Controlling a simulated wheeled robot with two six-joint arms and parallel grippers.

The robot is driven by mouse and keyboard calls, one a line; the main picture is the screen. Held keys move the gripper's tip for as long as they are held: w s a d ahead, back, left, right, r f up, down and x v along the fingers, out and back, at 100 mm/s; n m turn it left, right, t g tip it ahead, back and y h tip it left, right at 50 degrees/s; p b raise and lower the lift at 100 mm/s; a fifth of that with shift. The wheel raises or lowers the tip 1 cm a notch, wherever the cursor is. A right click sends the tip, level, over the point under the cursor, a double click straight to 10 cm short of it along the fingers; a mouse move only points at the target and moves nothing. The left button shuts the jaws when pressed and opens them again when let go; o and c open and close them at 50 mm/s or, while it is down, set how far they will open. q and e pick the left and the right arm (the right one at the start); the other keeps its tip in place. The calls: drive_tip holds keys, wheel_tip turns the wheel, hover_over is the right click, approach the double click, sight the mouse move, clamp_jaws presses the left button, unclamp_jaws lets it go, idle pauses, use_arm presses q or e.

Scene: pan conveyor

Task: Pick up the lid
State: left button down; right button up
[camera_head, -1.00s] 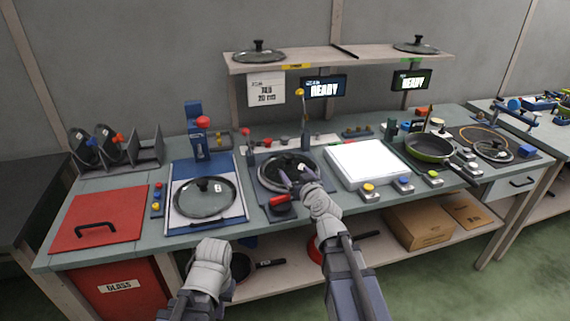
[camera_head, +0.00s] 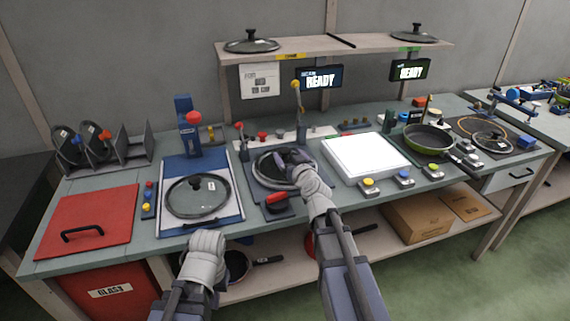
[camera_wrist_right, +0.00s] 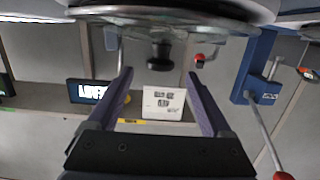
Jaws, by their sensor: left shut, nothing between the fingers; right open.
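A round lid with a dark knob lies on the round fixture (camera_head: 258,184) at the middle of the bench. My right gripper (camera_head: 284,157) is over it in the head view and hides part of it. In the right wrist view, which looks upside down, the lid (camera_wrist_right: 205,30) spans the top and its black knob (camera_wrist_right: 159,54) lies in line with the gap between the open fingers. No contact with the knob shows. A second, glass lid (camera_head: 183,202) lies on the blue-and-white board to the left. My left gripper (camera_head: 207,240) is at the bench's front edge, empty; its fingertips are hard to see.
A blue stand with a red knob (camera_head: 193,118) rises behind the left board. A lever with a yellow ball (camera_head: 296,85) stands behind the fixture. A white lit panel (camera_head: 365,155) and a green pan (camera_head: 428,140) are to the right. A shelf (camera_head: 345,46) with lids hangs above.

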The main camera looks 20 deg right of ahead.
sight(287, 153)
drive_tip(key=w, duration=0.2)
drive_tip(key=w+f, duration=0.1)
drive_tip(key=w, duration=0.2)
drive_tip(key=shift+a+b, duration=0.1)
drive_tip(key=shift+b, duration=0.3)
drive_tip(key=shift+s, duration=0.15)
clamp_jaws()
idle(0.8)
